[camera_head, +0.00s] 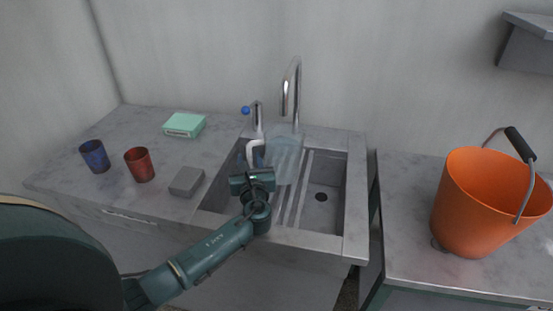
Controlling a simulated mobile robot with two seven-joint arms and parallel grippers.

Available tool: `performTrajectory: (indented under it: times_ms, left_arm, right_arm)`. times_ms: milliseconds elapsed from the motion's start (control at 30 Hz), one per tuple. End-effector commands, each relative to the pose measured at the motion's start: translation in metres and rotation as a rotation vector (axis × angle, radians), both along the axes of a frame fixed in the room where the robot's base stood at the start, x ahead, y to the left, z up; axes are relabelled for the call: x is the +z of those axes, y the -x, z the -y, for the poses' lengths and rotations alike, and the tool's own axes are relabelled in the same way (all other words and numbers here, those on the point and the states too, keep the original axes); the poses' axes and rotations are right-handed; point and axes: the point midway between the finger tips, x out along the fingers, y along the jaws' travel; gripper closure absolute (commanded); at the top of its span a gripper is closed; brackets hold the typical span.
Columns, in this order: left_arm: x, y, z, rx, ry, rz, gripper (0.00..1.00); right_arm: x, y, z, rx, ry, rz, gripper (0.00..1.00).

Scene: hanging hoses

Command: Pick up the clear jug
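The clear jug (287,158) is a see-through, faintly blue vessel in the sink area, below the tall faucet. My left arm comes in from the lower left, and my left gripper (255,165) is just left of the jug, over the left part of the sink. A pale curved shape stands at the gripper's tip; I cannot tell whether it is a finger or the jug's handle. Whether the fingers are apart or closed is too small to tell. My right gripper is not in view.
The sink (328,205) has a chrome faucet (292,85) behind it. A blue cup (95,157), red cup (139,164), grey block (186,181) and green box (184,124) stand on the left counter. An orange bucket (480,205) stands on the right counter.

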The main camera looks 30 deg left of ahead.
Motion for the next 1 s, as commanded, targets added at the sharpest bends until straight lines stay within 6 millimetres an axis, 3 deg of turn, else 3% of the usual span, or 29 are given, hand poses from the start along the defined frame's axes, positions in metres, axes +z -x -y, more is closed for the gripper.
performTrajectory:
  times_ms: [400,1000]
  left_arm:
    - [-0.0002,0.0003,0.0004,0.000,0.000,0.000,1.00]
    - [-0.0005,0.0004,0.0006,0.000,0.001,-0.001,1.00]
  right_arm:
    - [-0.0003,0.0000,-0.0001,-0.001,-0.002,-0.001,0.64]
    - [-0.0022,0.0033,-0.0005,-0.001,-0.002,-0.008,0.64]
